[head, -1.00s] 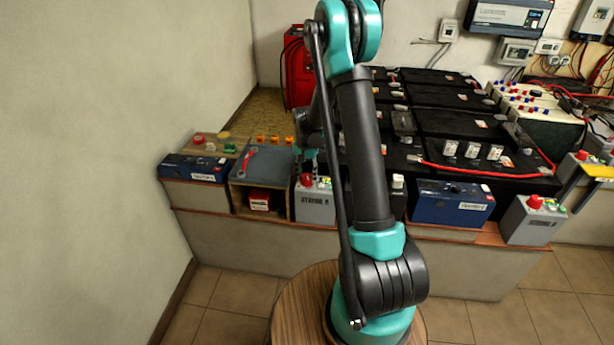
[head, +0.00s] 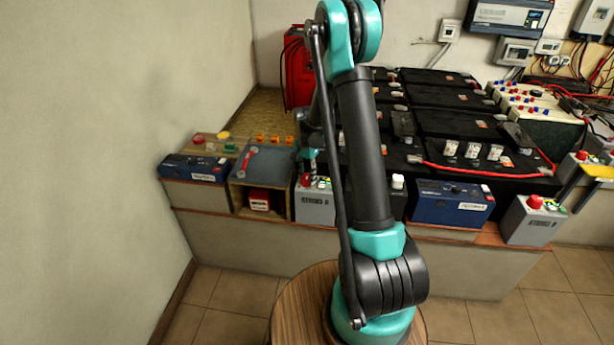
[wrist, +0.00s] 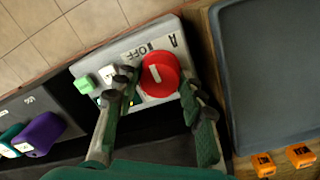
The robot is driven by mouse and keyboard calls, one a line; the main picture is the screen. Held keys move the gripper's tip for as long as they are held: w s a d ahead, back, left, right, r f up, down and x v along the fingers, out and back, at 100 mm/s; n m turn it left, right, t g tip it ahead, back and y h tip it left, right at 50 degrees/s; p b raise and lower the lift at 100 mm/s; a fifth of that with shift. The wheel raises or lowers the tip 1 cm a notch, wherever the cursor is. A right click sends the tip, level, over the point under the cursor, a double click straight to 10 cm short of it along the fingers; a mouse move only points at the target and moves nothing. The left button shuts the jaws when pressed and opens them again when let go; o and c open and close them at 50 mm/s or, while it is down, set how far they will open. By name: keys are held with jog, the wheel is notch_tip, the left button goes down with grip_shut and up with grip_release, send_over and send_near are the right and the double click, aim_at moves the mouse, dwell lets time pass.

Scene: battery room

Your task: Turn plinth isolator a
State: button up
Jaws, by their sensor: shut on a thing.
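Plinth isolator a is a grey box (head: 315,206) with a letter A on its label, standing on the front ledge left of my arm. Its top face (wrist: 138,46) shows in the wrist view with the marks A and OFF. A round red knob (wrist: 161,75) with a white bar sits on that face; it also shows in the head view (head: 306,180). My gripper (wrist: 158,84) has one finger on each side of the knob and is shut on it. The fingers hide part of the face around the knob. In the head view my arm hides part of the box.
A similar grey box (head: 527,222) with a red knob stands at the far right. A blue unit (head: 452,204) is right of my arm. A dark tray-like panel (wrist: 275,75) lies beside the isolator. Green and white buttons (wrist: 85,86) are close to the left finger.

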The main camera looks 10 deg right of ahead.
aim_at(306, 176)
jog(key=o, duration=1.2)
jog(key=shift+c, duration=0.2)
jog(key=shift+r, duration=0.1)
notch_tip(306, 176, up, 12)
jog(key=shift+w+a, duration=0.15)
jog(key=s+d+n+t, duration=0.2)
jog(key=s+n, duration=0.3)
jog(key=s, duration=1)
jog(key=s+d+n+t, duration=0.2)
jog(key=s+n, duration=0.3)
jog(key=s, duration=1)
jog(key=shift+s+d+f+n+t, duration=0.2)
jog(key=shift+s+d+n+t, duration=0.05)
jog(key=shift+s+n+t, duration=0.05)
